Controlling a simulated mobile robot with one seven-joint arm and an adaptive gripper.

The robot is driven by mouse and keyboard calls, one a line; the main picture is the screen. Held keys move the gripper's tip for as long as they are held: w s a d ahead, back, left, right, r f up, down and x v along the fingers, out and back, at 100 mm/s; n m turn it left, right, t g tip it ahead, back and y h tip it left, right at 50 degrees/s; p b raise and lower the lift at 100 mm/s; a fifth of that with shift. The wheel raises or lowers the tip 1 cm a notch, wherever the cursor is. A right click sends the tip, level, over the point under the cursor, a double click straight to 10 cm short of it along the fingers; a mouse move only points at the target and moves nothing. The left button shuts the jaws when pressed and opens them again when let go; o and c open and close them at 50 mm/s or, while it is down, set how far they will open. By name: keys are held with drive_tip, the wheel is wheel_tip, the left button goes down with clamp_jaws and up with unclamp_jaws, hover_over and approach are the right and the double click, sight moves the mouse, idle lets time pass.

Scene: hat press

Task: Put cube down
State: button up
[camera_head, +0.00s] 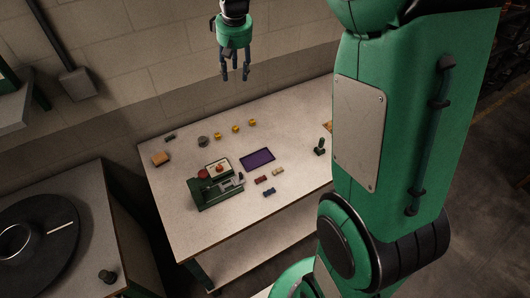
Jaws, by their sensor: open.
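My gripper (235,75) hangs high at the top middle, fingers pointing down, open with nothing seen between them. It is well above the table, apart from everything on it. Small blocks lie on the table: a dark red one (261,180), a tan one (278,171) and a blue one (269,192), near the front of a purple rectangular mat or tray (257,158). An orange-tan block (160,158) lies at the left edge. I cannot tell which of these is the task's cube.
The pale table (225,235) also bears a green machine (218,188) with a red part, several small yellow pieces (235,129), a grey round piece (203,141) and a dark green upright piece (320,147). A wall stands behind. A bench with a black disc (60,250) is left.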

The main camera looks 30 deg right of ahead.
drive_tip(key=s+a+r+t, duration=0.1)
drive_tip(key=s+a+r, duration=0.15)
drive_tip(key=s, duration=0.65)
drive_tip(key=s+a+r, duration=0.2)
drive_tip(key=s+a, duration=0.2)
drive_tip(key=s, duration=0.5)
drive_tip(key=s+a+r+t, duration=0.1)
drive_tip(key=s+a+r, duration=0.15)
drive_tip(key=s, duration=0.65)
drive_tip(key=s+a+f+m+t, duration=0.1)
drive_tip(key=s+a+f, duration=0.1)
drive_tip(key=s, duration=0.9)
drive_tip(key=shift+f, duration=0.9)
wheel_tip(320, 180, down, 6)
drive_tip(key=b, duration=0.6)
drive_tip(key=shift+f, duration=0.2)
wheel_tip(320, 180, down, 12)
drive_tip(key=b, duration=1.2)
drive_tip(key=shift+r, duration=0.1)
